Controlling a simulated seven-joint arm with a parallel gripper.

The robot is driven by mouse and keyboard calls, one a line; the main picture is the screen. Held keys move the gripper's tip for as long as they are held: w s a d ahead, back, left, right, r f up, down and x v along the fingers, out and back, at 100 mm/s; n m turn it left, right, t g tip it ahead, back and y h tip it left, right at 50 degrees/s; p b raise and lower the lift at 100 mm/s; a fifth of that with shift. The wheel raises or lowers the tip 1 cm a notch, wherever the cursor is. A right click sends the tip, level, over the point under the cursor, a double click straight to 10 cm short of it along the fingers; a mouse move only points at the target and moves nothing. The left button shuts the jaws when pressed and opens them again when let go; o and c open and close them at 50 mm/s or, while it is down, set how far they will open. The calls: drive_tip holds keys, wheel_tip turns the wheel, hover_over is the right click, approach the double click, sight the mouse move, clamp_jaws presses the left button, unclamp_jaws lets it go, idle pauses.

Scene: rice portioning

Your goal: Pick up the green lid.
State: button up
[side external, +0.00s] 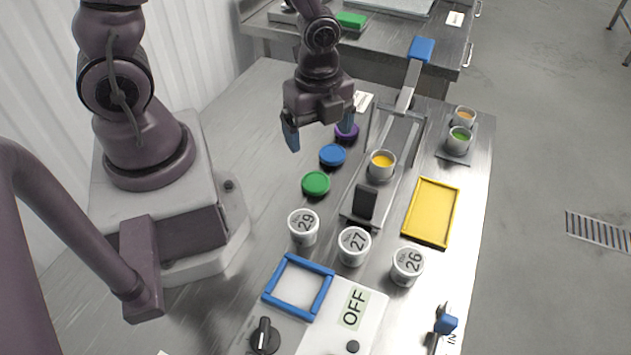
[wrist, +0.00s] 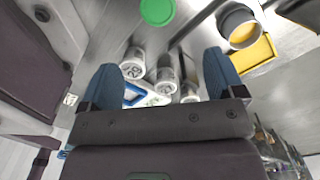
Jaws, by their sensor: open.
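The green lid (side external: 315,183) lies flat on the metal table, in front of a blue lid (side external: 332,155) and a purple lid (side external: 347,132). In the wrist view the green lid (wrist: 157,11) shows at the top edge, partly cut off, beyond my fingertips. My gripper (side external: 319,138) is open and empty, raised above the table near the purple and blue lids. Its two blue fingers are spread wide in the wrist view (wrist: 163,80). One finger partly overlaps the purple lid in the side view.
White cups numbered 29 (side external: 303,228), 27 (side external: 354,246) and 26 (side external: 408,266) stand in front of the green lid. A cup of yellow contents (side external: 382,166) stands on a metal stand to the right. A yellow tray (side external: 407,225) lies further right. The table left of the lids is clear.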

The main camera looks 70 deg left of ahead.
sight(317, 182)
wheel_tip(317, 182, down, 13)
drive_tip(key=shift+a+r, duration=0.15)
drive_tip(key=c, duration=1)
